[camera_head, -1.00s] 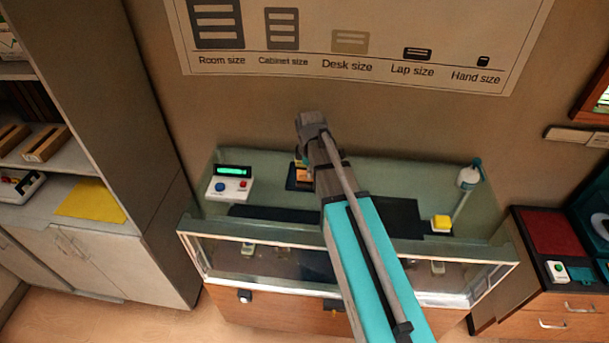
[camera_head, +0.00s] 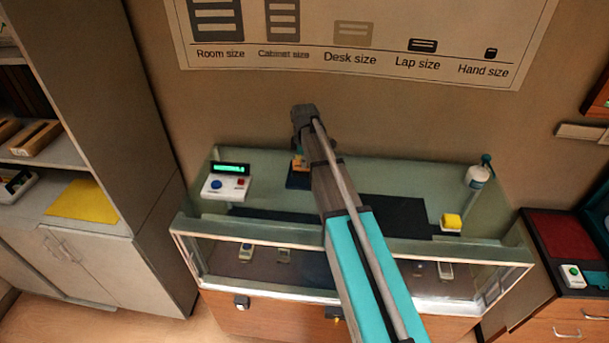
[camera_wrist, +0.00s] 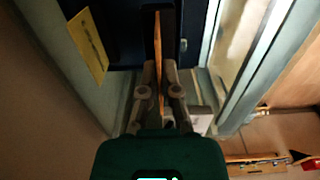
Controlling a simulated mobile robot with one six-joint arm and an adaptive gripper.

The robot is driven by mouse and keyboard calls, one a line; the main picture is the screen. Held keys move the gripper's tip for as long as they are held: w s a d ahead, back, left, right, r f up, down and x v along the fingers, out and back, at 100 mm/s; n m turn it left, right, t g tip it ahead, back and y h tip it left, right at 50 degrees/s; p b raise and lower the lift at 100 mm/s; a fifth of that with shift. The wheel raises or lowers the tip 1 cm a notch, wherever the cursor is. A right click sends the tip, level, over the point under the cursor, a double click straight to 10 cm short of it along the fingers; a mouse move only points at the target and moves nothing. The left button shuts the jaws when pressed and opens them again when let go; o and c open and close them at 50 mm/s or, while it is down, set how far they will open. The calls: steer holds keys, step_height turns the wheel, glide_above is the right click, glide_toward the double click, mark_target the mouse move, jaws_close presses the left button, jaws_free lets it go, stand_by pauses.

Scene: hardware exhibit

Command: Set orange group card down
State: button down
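My gripper (camera_wrist: 159,60) points down in the wrist view, its two dark fingers close together on either side of a thin orange strip. This strip is the orange group card (camera_wrist: 157,48), seen edge-on and held between the fingers. In the head view the orange card (camera_head: 299,162) shows as a small orange patch beside my arm, just above a dark blue pad (camera_head: 297,181) at the back of the glass case. My arm hides part of it there. I cannot tell whether the card touches the surface below.
A yellow card with small markings (camera_wrist: 90,45) lies left of my fingers in the wrist view.

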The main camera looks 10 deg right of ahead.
mark_target(304, 170)
steer(key=shift+w+f, duration=0.2)
stand_by(0.3)
steer(key=shift+w+f+b, duration=0.5)
steer(key=shift+f+b, duration=0.25)
steer(key=shift+b, duration=0.1)
steer(key=shift+s+d+f+b, duration=0.1)
steer(key=shift+f+b, duration=1.15)
steer(key=shift+f, duration=0.15)
steer(key=c, duration=0.8)
jaws_free()
steer(key=shift+r, duration=0.2)
step_height(304, 170, up, 12)
steer(key=p, duration=1.2)
